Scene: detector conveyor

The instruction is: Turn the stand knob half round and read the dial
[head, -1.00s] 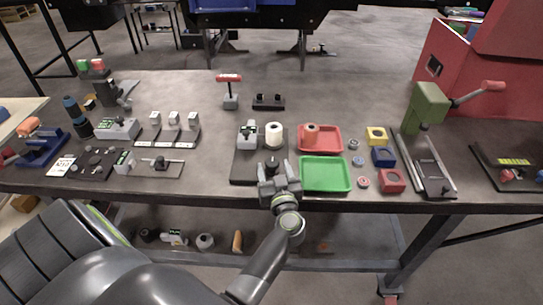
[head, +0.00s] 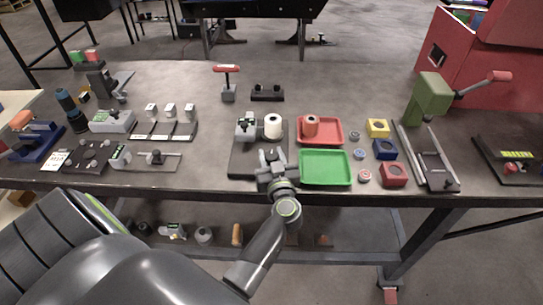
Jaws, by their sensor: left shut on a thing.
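The stand has a dark base plate (head: 241,163) at the middle of the bench. On its back part stand a grey dial unit (head: 246,127) and a white cylinder (head: 273,126). The dial's reading is too small to make out. My left gripper (head: 270,156) is over the front part of the base, shut on the stand knob, which is mostly hidden by the fingers. My right gripper is not in view.
A green tray (head: 325,167) lies close to the right of my left gripper. Behind it is a red tray (head: 335,131) with a red cylinder (head: 311,126). Coloured blocks and a green press (head: 431,100) stand farther right. Several grey fixtures stand at the left.

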